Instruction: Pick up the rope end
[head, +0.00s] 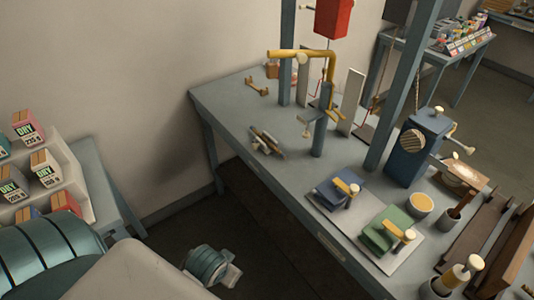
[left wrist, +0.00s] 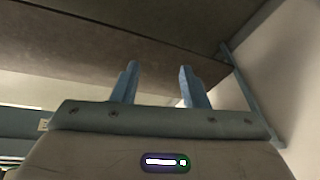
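No loose rope end can be made out clearly. A thin tan rope or chain (head: 417,88) hangs beside the right post in the head view, above the blue box-shaped device (head: 418,148). Thin red lines show near the yellow-armed stand (head: 318,120), too small to tell whether they are rope. My left gripper (left wrist: 159,72) is open, with nothing between its fingers in the left wrist view. That view shows a dark flat surface, apparently a table underside, beyond the fingers. My right gripper is in neither view.
The long grey-blue workbench (head: 232,98) carries a white tray (head: 345,232) with a blue and a green block-like item, and several cups. A red block (head: 333,18) hangs above it. A shelf (head: 72,180) of small boxes stands at left. Floor shows between them.

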